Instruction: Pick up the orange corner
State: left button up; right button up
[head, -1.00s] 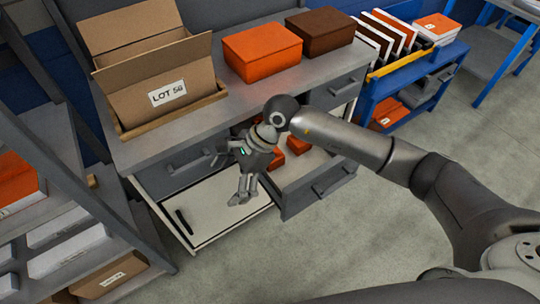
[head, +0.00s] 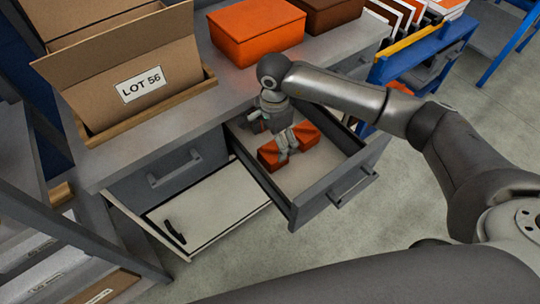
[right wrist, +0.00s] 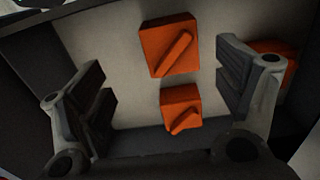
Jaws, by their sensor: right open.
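Orange corner blocks lie in the open grey drawer (head: 322,172). In the head view one (head: 269,156) is left of my right gripper (head: 287,146) and another (head: 307,133) is right of it. The right wrist view shows a larger orange corner (right wrist: 168,46) and a smaller one (right wrist: 181,109), both between the spread fingers, with raised ribs. A third orange piece (right wrist: 283,70) is partly hidden behind the right finger. My right gripper is open and empty, pointing down over the drawer. Whether its fingers touch a corner I cannot tell. My left gripper is out of view.
The bench top above the drawer holds a cardboard box (head: 150,83) marked LOT 56, an orange box (head: 255,30) and a brown box (head: 326,14). A blue rack (head: 425,52) stands at right.

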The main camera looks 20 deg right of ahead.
aim_at(270, 153)
jog(key=f, duration=0.1)
jog(key=f+b, duration=0.1)
jog(key=f, duration=0.1)
jog(key=shift+w, duration=0.35)
jog(key=shift+a+f+b, duration=0.15)
jog(key=shift+f+b, duration=0.3)
jog(key=shift+b, duration=0.05)
jog(key=f, duration=0.1)
jog(key=f+b, duration=0.1)
jog(key=f, duration=0.1)
jog(key=f+b, duration=0.1)
jog(key=shift+w+a+f, duration=0.25)
jog(key=shift+r, duration=0.1)
jog(key=c, duration=1.1)
jog(key=shift+r, duration=0.1)
